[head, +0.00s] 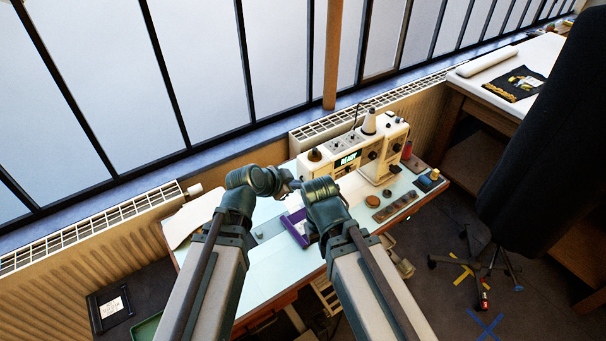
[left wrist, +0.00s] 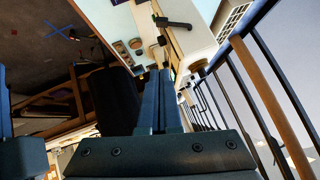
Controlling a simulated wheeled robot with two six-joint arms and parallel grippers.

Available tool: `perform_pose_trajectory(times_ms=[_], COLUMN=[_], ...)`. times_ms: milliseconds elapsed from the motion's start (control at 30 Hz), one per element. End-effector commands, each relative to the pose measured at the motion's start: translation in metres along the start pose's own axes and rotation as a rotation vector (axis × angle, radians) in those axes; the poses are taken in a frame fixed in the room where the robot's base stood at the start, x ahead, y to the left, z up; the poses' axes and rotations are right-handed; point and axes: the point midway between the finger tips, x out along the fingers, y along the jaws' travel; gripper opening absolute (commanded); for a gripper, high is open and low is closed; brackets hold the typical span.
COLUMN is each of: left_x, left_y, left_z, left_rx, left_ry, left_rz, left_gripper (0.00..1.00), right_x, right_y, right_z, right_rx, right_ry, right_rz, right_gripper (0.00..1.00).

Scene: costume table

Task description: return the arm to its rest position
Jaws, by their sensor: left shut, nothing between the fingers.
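My left arm comes in from the left in the head view and bends to the right above the table (head: 262,285). Its gripper (head: 291,186) is close beside my right arm's wrist, in front of the sewing machine; whether they touch I cannot tell. In the left wrist view the two left fingers (left wrist: 160,75) lie together, shut, with nothing between them. My right arm also reaches over the table in the head view. Its fingers are hidden behind its own wrist.
A cream sewing machine (head: 377,168) stands at the table's back. A purple-edged item (head: 297,239) lies below my wrists. A brown strip (head: 396,206) and small round items lie to the right. Radiators and windows line the back.

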Motion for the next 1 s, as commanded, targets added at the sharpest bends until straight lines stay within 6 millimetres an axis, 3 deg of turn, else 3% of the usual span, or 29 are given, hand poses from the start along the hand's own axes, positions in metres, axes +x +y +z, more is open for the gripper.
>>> perform_pose_trajectory(times_ms=[100,667,833,1000], left_x=[-0.013,-0.011,-0.009,-0.022], left_y=[0.002,0.005,0.042,0.091], left_z=[0.000,0.002,0.020,0.061], left_rx=[-0.001,-0.007,-0.129,-0.357], left_ry=[-0.001,-0.008,-0.157,-0.478], left_rz=[-0.001,0.009,0.111,0.168], left_gripper=[0.00,0.00,0.00,0.00], right_x=[-0.008,-0.007,-0.007,-0.006], right_y=[0.001,0.001,0.001,0.001], right_z=[0.001,0.000,0.000,0.000], right_rx=[0.000,0.000,0.000,0.000], right_ry=[0.000,0.000,0.000,0.000], right_rz=[0.000,0.000,0.000,0.000], right_gripper=[0.00,0.00,0.00,0.00])
